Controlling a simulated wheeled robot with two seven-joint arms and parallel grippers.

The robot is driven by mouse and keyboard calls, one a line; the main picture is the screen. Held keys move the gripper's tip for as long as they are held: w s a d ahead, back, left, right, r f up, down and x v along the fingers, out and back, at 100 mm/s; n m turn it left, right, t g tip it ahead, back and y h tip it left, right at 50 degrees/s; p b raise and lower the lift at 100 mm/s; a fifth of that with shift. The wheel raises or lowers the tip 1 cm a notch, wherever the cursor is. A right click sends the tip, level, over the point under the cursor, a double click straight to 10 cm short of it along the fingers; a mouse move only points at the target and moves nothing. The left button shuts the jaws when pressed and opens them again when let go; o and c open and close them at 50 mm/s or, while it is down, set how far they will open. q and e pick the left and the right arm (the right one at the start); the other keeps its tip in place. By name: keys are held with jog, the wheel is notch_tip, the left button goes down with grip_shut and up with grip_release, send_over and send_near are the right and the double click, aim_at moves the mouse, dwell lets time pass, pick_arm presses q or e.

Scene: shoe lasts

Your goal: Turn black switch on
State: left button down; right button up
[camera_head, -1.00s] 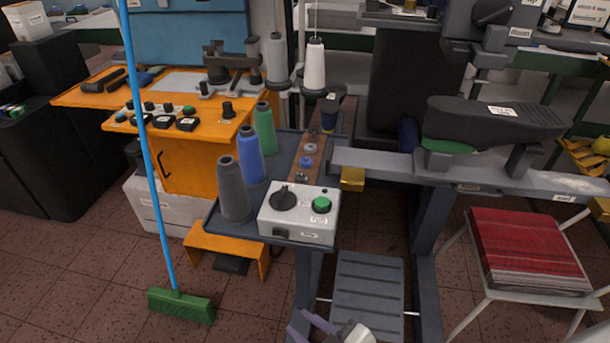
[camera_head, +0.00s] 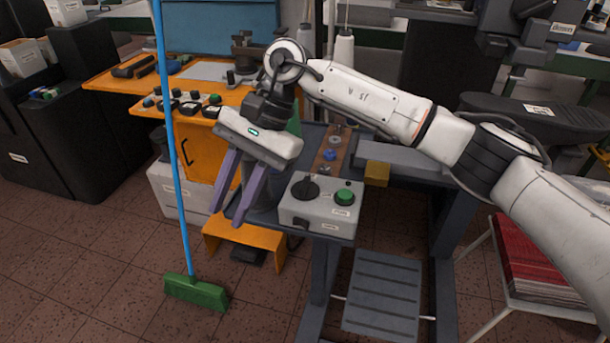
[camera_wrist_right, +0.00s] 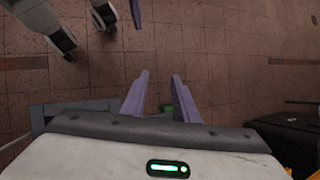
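The black switch (camera_head: 305,188) is a round rotary knob on top of a light grey control box (camera_head: 322,219), left of a green button (camera_head: 344,196). Its position marks are too small to read. My right gripper (camera_head: 228,216) hangs to the left of the box, fingers pointing down, apart from the switch. Its purple fingers stand apart with nothing between them; they also show open in the right wrist view (camera_wrist_right: 160,75). The switch is not visible in the right wrist view.
A blue broom handle (camera_head: 178,170) stands left. An orange workbench (camera_head: 205,135) is behind. The space directly above the box is clear.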

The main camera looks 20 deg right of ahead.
aim_at(305, 181)
jog(key=w+d+r+n+t+h, duration=0.1)
jog(key=w+d+r+h, duration=0.25)
jog(key=d, duration=0.35)
jog(key=w+d+r+n+t+h, duration=0.1)
jog(key=w+d+r+h, duration=0.2)
jog(key=d, duration=0.5)
jog(key=f, duration=0.6)
jog(key=s+f, duration=0.1)
jog(key=f, duration=0.2)
jog(key=shift+s+a+p, duration=0.1)
jog(key=shift+a+p, duration=0.15)
jog(key=shift+p, duration=0.1)
jog(key=shift+c, duration=0.4)
grip_shut()
